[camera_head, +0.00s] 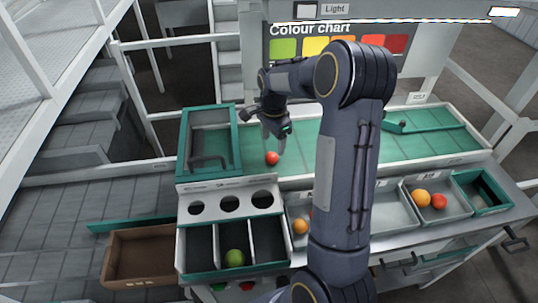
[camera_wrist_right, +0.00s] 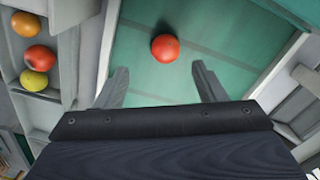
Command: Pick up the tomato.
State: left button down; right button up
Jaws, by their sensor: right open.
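A red tomato (camera_head: 272,158) lies on the green belt, just right of the green-framed box, in the head view. In the right wrist view the tomato (camera_wrist_right: 165,48) lies on the green surface ahead of the fingertips and between their lines. My right gripper (camera_head: 275,140) is above the belt close to the tomato. Its two grey fingers (camera_wrist_right: 160,85) are spread apart with nothing between them in the right wrist view. The fingers do not appear to touch the tomato. My left gripper is not in view.
The green-framed box (camera_head: 181,142) stands left of the tomato. A panel with round holes (camera_head: 222,190) and bins, one with a green tomato (camera_head: 234,258), are in front. Trays at right hold orange and red tomatoes (camera_head: 438,201). A brown crate (camera_head: 112,262) is at left.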

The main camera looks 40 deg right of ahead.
aim_at(272, 154)
notch_tip(272, 154, down, 2)
jog(key=shift+f+b, duration=0.2)
jog(key=shift+b, duration=0.55)
jog(key=f+b, duration=0.1)
jog(key=f, duration=0.1)
jog(key=f+b, duration=0.1)
jog(key=w+f+b, duration=0.1)
jog(key=f, duration=0.1)
jog(key=shift+d+f+b, duration=0.1)
jog(key=shift+f+b, duration=0.2)
jog(key=shift+b, duration=0.05)
jog(key=shift+r, duration=0.15)
jog(key=shift+c, duration=0.4)
jog(key=c, duration=0.7)
